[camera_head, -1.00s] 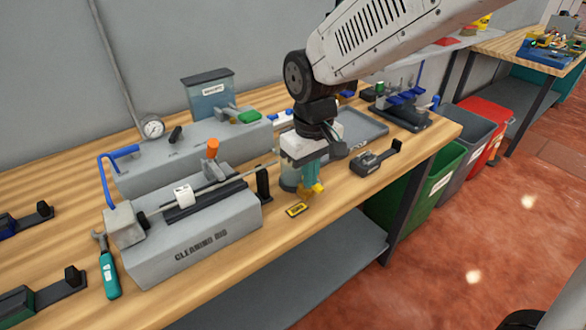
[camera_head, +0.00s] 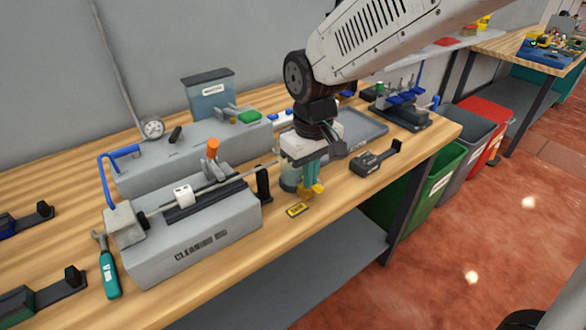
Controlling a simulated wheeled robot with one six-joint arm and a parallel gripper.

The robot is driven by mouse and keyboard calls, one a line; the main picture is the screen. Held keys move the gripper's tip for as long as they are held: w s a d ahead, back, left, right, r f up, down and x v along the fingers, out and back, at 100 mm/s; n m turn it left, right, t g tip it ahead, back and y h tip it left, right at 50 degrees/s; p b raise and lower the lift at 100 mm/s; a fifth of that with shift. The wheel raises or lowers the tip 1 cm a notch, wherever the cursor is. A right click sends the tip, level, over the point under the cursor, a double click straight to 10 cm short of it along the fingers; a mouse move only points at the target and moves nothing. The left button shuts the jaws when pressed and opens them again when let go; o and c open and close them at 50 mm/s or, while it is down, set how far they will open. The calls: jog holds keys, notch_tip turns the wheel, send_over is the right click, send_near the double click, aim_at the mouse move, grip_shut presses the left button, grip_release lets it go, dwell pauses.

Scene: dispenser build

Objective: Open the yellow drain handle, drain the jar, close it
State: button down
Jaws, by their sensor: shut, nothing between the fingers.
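The jar (camera_head: 289,181) stands near the front edge of the bench and is mostly hidden behind my gripper (camera_head: 312,193). The yellow drain handle (camera_head: 318,188) shows low at the jar's front right. My gripper points down, with its teal fingers shut and empty, right at the yellow handle. I cannot tell whether the fingers touch the handle, or which way it is turned. The level in the jar is hidden.
A yellow label (camera_head: 297,210) lies on the bench before the jar. The grey cleaning rig (camera_head: 195,240) is to the left, with a black post (camera_head: 263,183) near the jar. A grey tray (camera_head: 362,130) lies behind, and a black holder (camera_head: 375,160) sits to the right.

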jog(key=shift+f, duration=0.15)
jog(key=shift+f, duration=2)
jog(key=shift+w+d, duration=0.1)
jog(key=shift+w+d, duration=0.3)
jog(key=shift+d, duration=0.05)
